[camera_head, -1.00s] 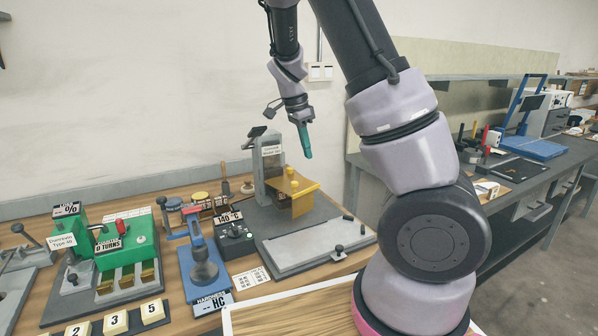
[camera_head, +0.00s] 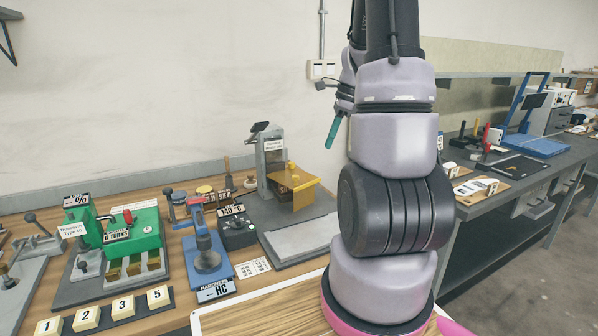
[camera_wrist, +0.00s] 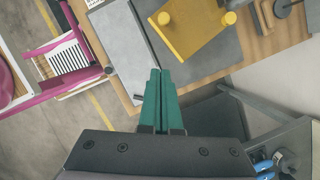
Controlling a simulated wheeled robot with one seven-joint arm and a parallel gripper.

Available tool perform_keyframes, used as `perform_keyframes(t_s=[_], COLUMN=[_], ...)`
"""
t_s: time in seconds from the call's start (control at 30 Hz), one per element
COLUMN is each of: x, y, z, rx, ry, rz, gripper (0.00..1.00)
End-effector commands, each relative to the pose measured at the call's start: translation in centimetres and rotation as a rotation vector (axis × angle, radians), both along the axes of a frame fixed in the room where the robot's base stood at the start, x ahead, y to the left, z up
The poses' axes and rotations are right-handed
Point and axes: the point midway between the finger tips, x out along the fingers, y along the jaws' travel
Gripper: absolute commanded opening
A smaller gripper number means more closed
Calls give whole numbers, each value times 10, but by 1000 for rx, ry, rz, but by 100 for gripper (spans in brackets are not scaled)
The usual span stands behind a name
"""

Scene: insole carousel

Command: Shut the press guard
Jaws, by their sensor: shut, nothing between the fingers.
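The press (camera_head: 270,152) is a grey column on a dark base plate at the back of the wooden bench. Its yellow guard (camera_head: 305,182) juts out over the base and carries yellow knobs. In the wrist view the guard (camera_wrist: 190,38) is at the top, ahead and to the right of the fingertips. My gripper (camera_head: 333,132) has teal fingers pointing down, up and to the right of the guard in the head view. In the wrist view my gripper (camera_wrist: 160,73) is shut and empty, apart from the guard. My arm hides the right end of the press base.
A light grey plate (camera_head: 300,238) lies in front of the press. A black temperature box (camera_head: 237,230), a blue hardness tester (camera_head: 207,258) and a green machine (camera_head: 130,235) stand to its left. A second bench (camera_head: 500,190) is at right.

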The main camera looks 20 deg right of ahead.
Motion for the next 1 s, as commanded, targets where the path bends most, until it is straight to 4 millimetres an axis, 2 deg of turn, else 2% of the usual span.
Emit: perform_keyframes(t_s=[0.13, 0.27, 0.67, 0.8, 1.0], x=[-1, 1, 13, 24, 31], y=[-2, 3, 26, 46, 59], z=[-3, -19, -98, -98, -100], rx=[6, 7, 7, 5, 5], ry=[-5, -3, -1, -5, -6], rz=[-10, -9, -11, -5, -8], gripper=[0, 0, 0, 0, 0])
